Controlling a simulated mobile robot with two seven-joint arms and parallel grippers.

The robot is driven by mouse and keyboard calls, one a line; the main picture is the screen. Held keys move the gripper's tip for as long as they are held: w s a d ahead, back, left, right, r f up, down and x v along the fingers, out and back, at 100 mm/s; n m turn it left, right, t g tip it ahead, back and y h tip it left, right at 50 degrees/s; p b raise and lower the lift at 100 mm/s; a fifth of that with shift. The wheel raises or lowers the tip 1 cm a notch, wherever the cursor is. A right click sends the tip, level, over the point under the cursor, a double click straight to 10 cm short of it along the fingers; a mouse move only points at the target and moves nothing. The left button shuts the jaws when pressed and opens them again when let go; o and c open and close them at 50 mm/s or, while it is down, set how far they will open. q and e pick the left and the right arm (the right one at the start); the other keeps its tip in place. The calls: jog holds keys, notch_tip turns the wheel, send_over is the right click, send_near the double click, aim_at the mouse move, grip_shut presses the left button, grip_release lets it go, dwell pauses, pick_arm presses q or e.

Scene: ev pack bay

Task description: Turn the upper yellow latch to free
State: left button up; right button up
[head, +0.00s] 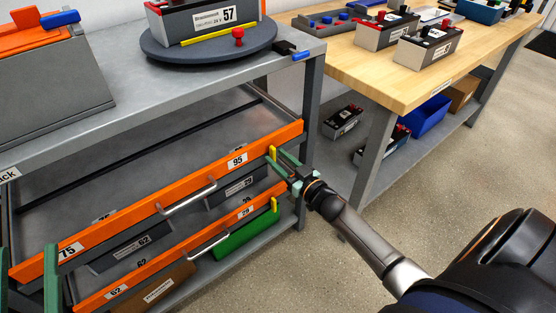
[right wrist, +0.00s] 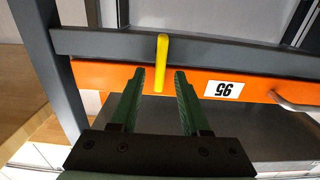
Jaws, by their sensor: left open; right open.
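The upper yellow latch (head: 272,153) stands upright at the right end of the upper orange drawer front (head: 130,215). In the right wrist view the latch (right wrist: 161,55) crosses from the dark rail onto the orange face. My right gripper (head: 280,160) is open at the latch; in its wrist view the green fingertips (right wrist: 159,73) lie on either side of the latch's near end, with visible gaps. I cannot tell how deep the fingers reach. My left gripper (head: 27,265) is open and empty at the lower left, partly cut off by the frame.
A lower yellow latch (head: 274,204) sits on the lower orange drawer front (head: 130,277). Silver handles (head: 187,197) stick out from the drawers. A grey rack post (head: 311,100) stands close behind my right gripper. A wooden bench (head: 440,85) is at right; the floor between is clear.

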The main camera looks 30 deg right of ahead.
jog(key=shift+w, duration=0.35)
grip_shut()
dwell(0.5)
